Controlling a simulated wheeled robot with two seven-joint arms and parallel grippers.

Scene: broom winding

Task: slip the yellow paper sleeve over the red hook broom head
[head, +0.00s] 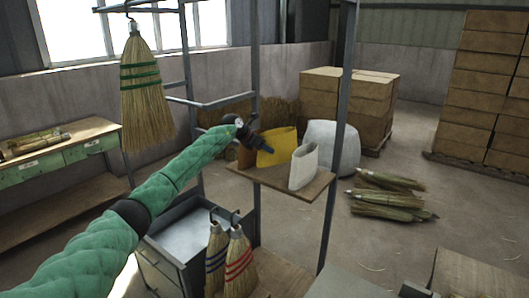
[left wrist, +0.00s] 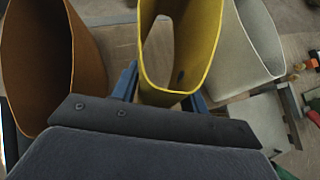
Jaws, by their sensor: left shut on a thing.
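The yellow paper sleeve (head: 284,145) stands open end up at the shelf board (head: 318,188), between the brown sleeve (head: 246,158) and the white sleeve (head: 303,167). My left gripper (head: 264,145) is shut on the yellow sleeve, one blue finger on each side near its rim, as the left wrist view shows (left wrist: 163,92). I cannot tell whether the sleeve's bottom touches the board. My right gripper is not in view.
A green-banded broom (head: 144,90) hangs upper left. Metal rack posts (head: 337,140) stand beside the shelf. The brown sleeve (left wrist: 85,65) and white sleeve (left wrist: 247,45) flank the yellow one closely.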

